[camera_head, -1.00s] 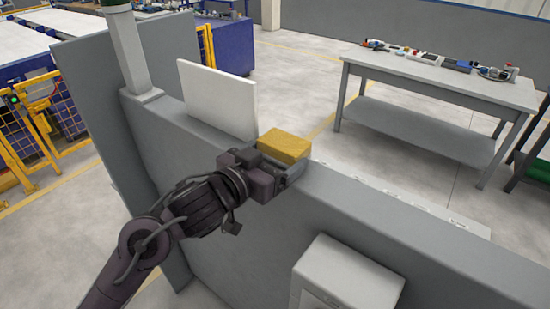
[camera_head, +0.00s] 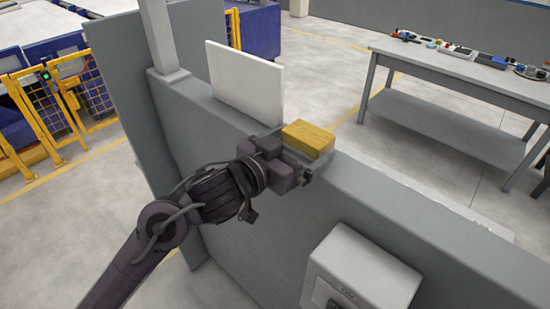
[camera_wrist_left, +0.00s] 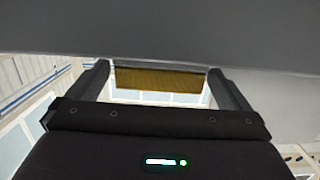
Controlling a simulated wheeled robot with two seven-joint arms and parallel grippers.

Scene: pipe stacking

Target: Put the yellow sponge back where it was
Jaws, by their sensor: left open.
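The yellow sponge (camera_head: 308,138) lies flat on top of the grey wall (camera_head: 405,200), near the white upright panel (camera_head: 245,80). My left gripper (camera_head: 303,150) reaches it from the near side, level with the wall top. Its jaws are open, with one finger on each side of the sponge. In the left wrist view, the sponge (camera_wrist_left: 158,80) shows between the tips of the left gripper (camera_wrist_left: 158,72), with visible gaps beside it. The sponge's underside is hidden in the head view. My right gripper is not in view.
A white box (camera_head: 365,265) is fixed on the wall's near face at lower right. A grey post (camera_head: 157,35) rises from the wall at left. A table (camera_head: 465,70) with several small items stands beyond. The wall top right of the sponge is clear.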

